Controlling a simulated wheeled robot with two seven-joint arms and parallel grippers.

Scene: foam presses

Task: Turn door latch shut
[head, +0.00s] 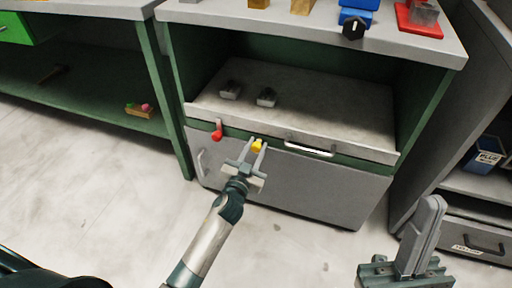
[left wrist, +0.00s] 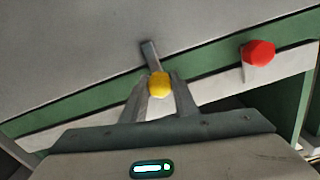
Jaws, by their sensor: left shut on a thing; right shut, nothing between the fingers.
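A yellow latch knob (head: 257,146) sits on the green strip at the top edge of the grey cabinet door (head: 315,190). My left gripper (head: 254,148) is shut on the yellow knob, with a finger on each side; the knob also shows in the left wrist view (left wrist: 159,84). A grey latch bar (left wrist: 150,54) runs from behind the knob across the strip toward a grey panel. A red knob (head: 217,131) is to its left in the head view and shows in the left wrist view (left wrist: 258,53). My right gripper (head: 436,203) is shut and empty at the lower right.
A shelf (head: 330,100) above the door holds two small metal parts. A white handle (head: 310,150) is on the drawer front, and another handle (head: 201,163) is at the door's left side. A blue box (head: 485,155) stands in the right cabinet. The floor in front is clear.

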